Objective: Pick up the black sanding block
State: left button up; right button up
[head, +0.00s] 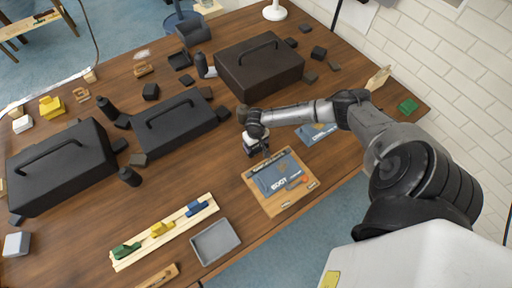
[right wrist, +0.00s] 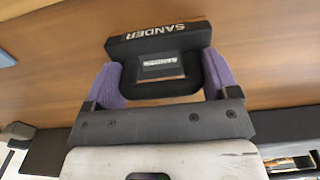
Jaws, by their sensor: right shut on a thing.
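The black sanding block (right wrist: 160,42), lettered "SANDER", shows in the right wrist view between the two purple-padded fingers of my right gripper (right wrist: 163,78). The gripper is shut on it. Wooden table surface lies behind the block; I cannot tell whether the block touches it. In the head view my right gripper (head: 256,146) is over the middle of the table, just beyond the wooden board with the blue-grey "BODY" pouch. There the block is mostly hidden by the gripper. My left gripper is not in view.
Black toolboxes stand on the table (head: 335,82) at left (head: 62,165), centre (head: 178,128) and back (head: 258,68). The wooden board (head: 282,205) lies close in front of the gripper. A grey tray (head: 215,242) and a rack with coloured planes (head: 162,232) are nearer the front edge.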

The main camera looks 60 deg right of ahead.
jog(key=shift+c, duration=0.5)
jog(key=shift+r, duration=0.1)
jog(key=shift+r, duration=0.5)
notch_tip(320, 180, up, 2)
jog(key=shift+r, duration=0.25)
jog(key=s+d+r, duration=0.2)
jog(key=s+r, duration=0.5)
jog(key=s, duration=0.4)
jog(key=shift+s+r, duration=0.2)
jog(key=shift+s, duration=0.05)
